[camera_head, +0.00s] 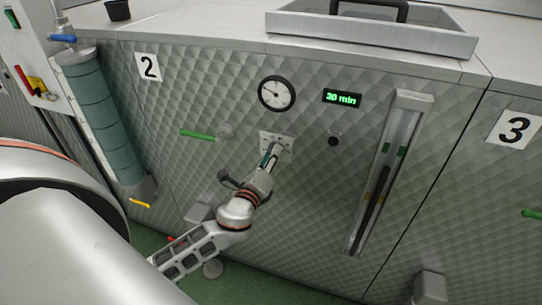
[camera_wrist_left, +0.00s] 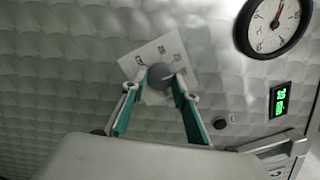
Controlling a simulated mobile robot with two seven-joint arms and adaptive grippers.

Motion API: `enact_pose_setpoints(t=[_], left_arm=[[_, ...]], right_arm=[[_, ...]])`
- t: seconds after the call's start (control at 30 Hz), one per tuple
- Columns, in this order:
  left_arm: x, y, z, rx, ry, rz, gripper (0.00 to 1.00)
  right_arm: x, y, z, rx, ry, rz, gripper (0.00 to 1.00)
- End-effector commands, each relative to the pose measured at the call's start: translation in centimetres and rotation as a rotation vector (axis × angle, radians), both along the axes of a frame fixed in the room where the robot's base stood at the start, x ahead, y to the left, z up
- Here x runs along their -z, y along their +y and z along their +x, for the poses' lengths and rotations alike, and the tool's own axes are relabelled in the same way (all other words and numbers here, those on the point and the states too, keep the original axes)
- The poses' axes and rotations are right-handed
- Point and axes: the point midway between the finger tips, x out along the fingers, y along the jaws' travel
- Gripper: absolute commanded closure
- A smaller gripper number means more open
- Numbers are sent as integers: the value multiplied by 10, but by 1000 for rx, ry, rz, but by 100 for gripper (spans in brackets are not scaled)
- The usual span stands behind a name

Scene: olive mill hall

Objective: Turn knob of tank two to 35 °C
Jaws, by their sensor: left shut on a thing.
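The tank two front carries a "2" label (camera_head: 149,67) in the head view. A round dark grey knob (camera_wrist_left: 160,76) sits on a white scale plate (camera_wrist_left: 181,57) in the left wrist view. The plate (camera_head: 287,141) also shows in the head view, where my gripper hides most of the knob. My left gripper (camera_head: 271,154) is at the knob. In the left wrist view its two green-padded fingers (camera_wrist_left: 160,89) close around the knob from both sides. The plate's markings are too small to read. My right gripper is not in view.
Above the knob are a round dial gauge (camera_head: 276,93) and a green "30 min" display (camera_head: 342,97). A green lever (camera_head: 198,135) sticks out at left. A vertical gauge channel (camera_head: 398,148) stands at right. A tray (camera_head: 432,35) lies on top.

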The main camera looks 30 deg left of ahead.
Motion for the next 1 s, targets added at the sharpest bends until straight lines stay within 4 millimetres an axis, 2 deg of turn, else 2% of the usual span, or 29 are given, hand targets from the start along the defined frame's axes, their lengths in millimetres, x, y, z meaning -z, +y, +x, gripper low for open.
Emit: enact_pose_setpoints(t=[0.6,1.0], left_arm=[[1,0,0,1,138,568,93],[1,0,0,2,204,842,93]], right_arm=[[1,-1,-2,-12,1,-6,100],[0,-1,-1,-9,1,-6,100]])
